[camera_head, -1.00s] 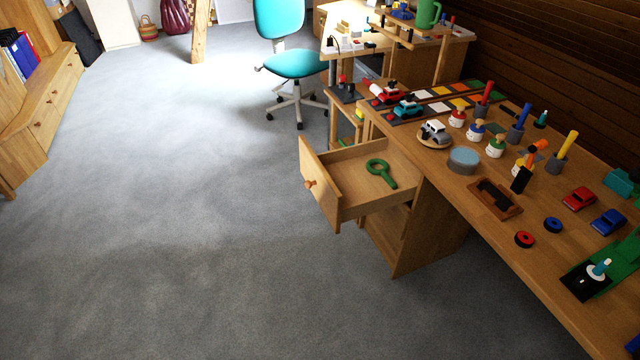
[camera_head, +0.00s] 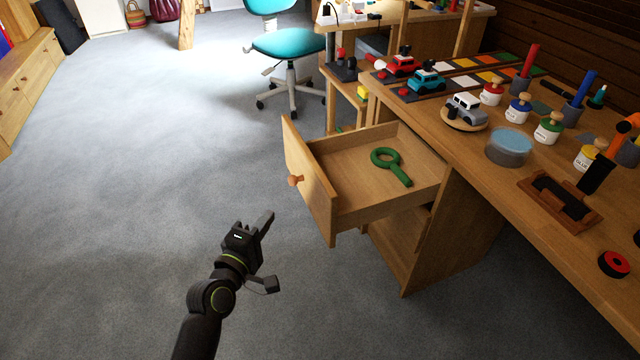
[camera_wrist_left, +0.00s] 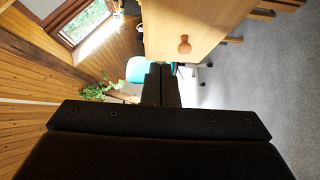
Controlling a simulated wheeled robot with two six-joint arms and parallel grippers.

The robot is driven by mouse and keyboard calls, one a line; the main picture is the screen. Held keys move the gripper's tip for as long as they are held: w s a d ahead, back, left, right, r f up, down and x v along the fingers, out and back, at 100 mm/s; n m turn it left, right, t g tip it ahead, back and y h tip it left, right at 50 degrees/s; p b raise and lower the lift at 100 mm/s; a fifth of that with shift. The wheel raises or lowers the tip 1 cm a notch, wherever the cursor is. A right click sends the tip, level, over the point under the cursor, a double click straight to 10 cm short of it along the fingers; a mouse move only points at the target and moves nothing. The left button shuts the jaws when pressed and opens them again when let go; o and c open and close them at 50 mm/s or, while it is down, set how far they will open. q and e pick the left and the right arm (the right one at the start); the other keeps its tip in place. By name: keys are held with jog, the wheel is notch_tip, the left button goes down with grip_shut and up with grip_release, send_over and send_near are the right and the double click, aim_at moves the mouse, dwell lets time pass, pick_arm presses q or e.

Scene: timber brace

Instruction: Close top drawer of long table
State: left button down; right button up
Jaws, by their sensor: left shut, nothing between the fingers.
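The top drawer (camera_head: 310,187) of the long table (camera_head: 470,185) is pulled out, and a green magnifying-glass-shaped object (camera_head: 391,166) lies inside it. The drawer front has a round wooden knob (camera_head: 295,180). In the left wrist view the knob (camera_wrist_left: 184,45) shows ahead and right of the fingers. My left gripper (camera_head: 268,222) is shut and empty, in front of the drawer, lower than the knob and apart from the drawer front. In the left wrist view its fingers (camera_wrist_left: 162,85) are together. My right gripper is in neither view.
The tabletop holds toy cars (camera_head: 467,108), paint jars (camera_head: 518,107), a blue-topped tin (camera_head: 508,147) and a brown wooden tray (camera_head: 560,202). A teal office chair (camera_head: 288,45) stands behind. Grey carpet (camera_head: 120,200) on the left is clear.

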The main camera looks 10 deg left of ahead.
pick_arm(q)
jog(key=r, duration=0.1)
send_near(312, 172)
jog(key=w+a, duration=0.2)
jog(key=w, duration=0.1)
jog(key=shift+w+d+f, duration=0.15)
jog(key=shift+w+d, duration=0.4)
jog(key=shift+w, duration=0.05)
jog(key=shift+w+d+f, duration=0.15)
jog(key=shift+w+d, duration=0.65)
jog(key=shift+d, duration=0.1)
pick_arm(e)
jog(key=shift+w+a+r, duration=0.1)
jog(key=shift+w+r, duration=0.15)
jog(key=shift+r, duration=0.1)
